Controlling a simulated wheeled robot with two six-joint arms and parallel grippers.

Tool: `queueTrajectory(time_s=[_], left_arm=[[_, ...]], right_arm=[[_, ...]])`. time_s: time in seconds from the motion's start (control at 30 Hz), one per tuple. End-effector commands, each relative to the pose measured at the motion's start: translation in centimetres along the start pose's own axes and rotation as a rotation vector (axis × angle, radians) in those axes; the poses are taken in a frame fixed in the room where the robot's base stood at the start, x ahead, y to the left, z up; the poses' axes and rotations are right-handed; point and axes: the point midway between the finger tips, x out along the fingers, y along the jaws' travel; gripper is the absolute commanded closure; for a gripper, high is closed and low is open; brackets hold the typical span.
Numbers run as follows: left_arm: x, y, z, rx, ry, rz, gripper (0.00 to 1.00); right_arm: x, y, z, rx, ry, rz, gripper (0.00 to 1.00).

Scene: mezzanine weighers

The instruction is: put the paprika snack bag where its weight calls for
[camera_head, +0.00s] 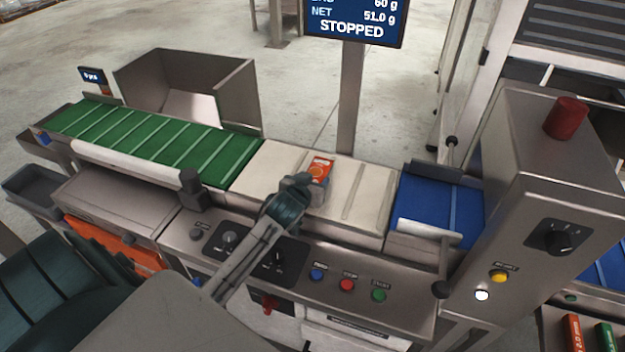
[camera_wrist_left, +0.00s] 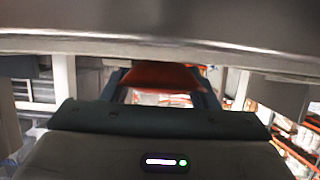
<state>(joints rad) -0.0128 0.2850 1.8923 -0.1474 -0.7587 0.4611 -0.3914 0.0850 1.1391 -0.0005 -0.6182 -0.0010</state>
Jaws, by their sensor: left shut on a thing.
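The paprika snack bag (camera_head: 321,169) is orange-red with a white lower part and is at the white weighing belt (camera_head: 270,165) in the head view. My left gripper (camera_head: 303,184) is shut on the bag and partly hides it. In the left wrist view the red bag (camera_wrist_left: 162,77) shows between the two fingers. I cannot tell whether the bag touches the belt. The display (camera_head: 352,18) reads NET 51.0 g and STOPPED; its top is cut off. My right gripper is not in view.
A green belt (camera_head: 160,140) with cross ribs lies left, a blue belt (camera_head: 438,203) right. A steel bin (camera_head: 240,90) stands behind the green belt. Blue, red and green buttons (camera_head: 348,285) line the front panel. A grey cabinet with a red beacon (camera_head: 566,118) stands right.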

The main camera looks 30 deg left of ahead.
Motion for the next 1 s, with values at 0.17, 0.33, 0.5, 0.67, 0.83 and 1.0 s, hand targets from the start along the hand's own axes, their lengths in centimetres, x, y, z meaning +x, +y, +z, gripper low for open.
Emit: queueTrajectory(time_s=[0.17, 0.33, 0.5, 0.67, 0.83, 1.0], left_arm=[[0.1, 0.0, 0.2, 0.000, 0.000, 0.000, 0.28], [0.1, 0.0, 0.2, 0.000, 0.000, 0.000, 0.24], [0.0, 0.0, 0.0, 0.000, 0.001, 0.000, 0.24], [-1.7, 0.0, 0.0, 0.001, 0.001, 0.001, 0.24], [-5.3, 0.0, 0.1, 0.001, 0.000, 0.002, 0.24], [-8.9, 0.0, 0.0, 0.000, 0.000, 0.001, 0.24]], right_arm=[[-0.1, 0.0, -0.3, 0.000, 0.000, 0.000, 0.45], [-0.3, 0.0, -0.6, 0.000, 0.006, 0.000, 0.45], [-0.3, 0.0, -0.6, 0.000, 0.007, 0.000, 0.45], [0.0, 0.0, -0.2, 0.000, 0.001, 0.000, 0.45], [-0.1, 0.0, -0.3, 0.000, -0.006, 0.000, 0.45], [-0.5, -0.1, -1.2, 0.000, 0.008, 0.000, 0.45]])
